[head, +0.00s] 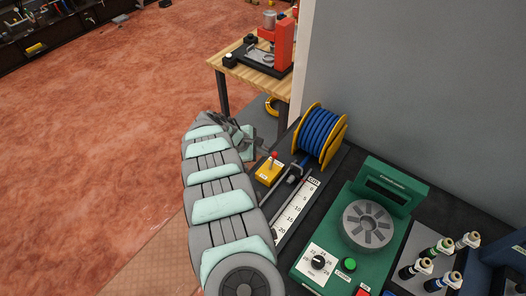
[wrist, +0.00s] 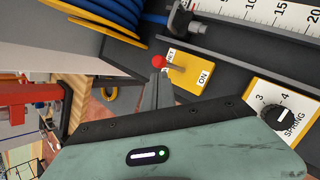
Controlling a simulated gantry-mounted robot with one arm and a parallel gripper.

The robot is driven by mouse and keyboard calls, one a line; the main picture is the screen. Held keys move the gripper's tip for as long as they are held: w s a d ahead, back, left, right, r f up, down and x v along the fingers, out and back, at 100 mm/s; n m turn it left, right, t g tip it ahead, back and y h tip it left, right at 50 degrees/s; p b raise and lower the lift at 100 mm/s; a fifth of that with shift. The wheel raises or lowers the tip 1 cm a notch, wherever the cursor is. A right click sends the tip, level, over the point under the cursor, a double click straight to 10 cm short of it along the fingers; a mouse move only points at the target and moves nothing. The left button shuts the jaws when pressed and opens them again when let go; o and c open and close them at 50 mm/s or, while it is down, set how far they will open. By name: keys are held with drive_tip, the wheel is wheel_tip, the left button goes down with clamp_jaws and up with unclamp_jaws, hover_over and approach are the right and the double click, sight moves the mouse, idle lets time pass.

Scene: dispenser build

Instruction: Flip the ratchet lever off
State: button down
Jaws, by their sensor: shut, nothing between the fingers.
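The ratchet lever is a short lever with a red ball knob (wrist: 158,61) on a yellow base plate (wrist: 192,80) marked "ON". The rest of the plate's lettering is partly hidden. In the head view the red knob (head: 274,155) stands above the yellow base (head: 267,173), left of the blue hose reel. My gripper (wrist: 160,70) is shut and empty, its fingertips right beside the red knob. I cannot tell whether they touch it. In the head view my gripper (head: 258,146) is partly hidden behind my arm.
A blue hose reel (head: 321,136) with yellow flanges stands close behind the lever. A ruler scale (head: 296,208) lies right of it. A spring dial (wrist: 278,117) shows in the wrist view.

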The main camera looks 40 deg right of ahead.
drive_tip(key=w+a+r+b, duration=0.4)
drive_tip(key=r, duration=0.5)
drive_tip(key=shift+w+r, duration=0.3)
drive_tip(key=shift+r, duration=0.05)
drive_tip(key=shift+a+f, duration=0.1)
drive_tip(key=shift+a, duration=0.05)
